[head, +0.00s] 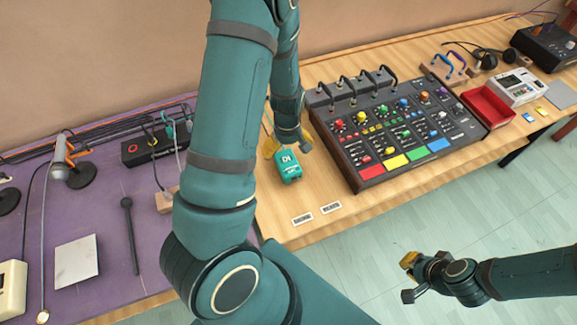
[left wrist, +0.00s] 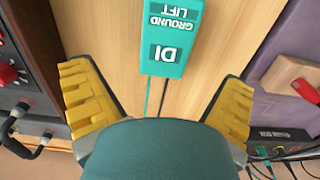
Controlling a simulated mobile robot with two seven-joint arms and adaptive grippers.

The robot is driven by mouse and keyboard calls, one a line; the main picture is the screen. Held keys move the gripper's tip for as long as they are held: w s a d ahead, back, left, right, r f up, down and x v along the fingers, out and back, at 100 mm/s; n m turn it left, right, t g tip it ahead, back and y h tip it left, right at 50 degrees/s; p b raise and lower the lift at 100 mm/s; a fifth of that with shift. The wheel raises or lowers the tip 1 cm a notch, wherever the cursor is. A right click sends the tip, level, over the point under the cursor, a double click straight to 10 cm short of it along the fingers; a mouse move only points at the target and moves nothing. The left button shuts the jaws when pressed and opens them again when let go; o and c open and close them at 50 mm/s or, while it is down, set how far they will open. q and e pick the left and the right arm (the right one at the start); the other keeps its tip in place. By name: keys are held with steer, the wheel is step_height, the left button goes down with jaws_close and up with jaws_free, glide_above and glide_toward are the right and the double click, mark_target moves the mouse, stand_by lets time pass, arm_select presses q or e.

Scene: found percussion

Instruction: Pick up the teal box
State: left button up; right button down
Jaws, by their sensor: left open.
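In the left wrist view my left gripper (left wrist: 158,80) has yellow-padded fingers wide apart, one on each side of the box's line, touching nothing. My right gripper (head: 407,278) is empty over the floor, its fingers apart.
The black mixer (head: 385,130) with coloured pads stands close right of the box. A purple table (head: 100,225) on the left holds a black unit (head: 150,148) and cables. A red tray (head: 487,106) is further right.

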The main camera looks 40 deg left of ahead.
mark_target(285, 157)
arm_select(q)
steer(key=shift+s+a+f+b, duration=0.1)
steer(key=shift+f+b, duration=0.1)
steer(key=shift+f, duration=0.95)
steer(key=shift+a+f+b, duration=0.1)
steer(key=shift+f+b, duration=0.05)
steer(key=shift+f, duration=1)
steer(key=shift+s+a+f+b, duration=0.1)
steer(key=shift+f+b, duration=0.1)
steer(key=shift+f, duration=0.95)
steer(key=c, duration=1.4)
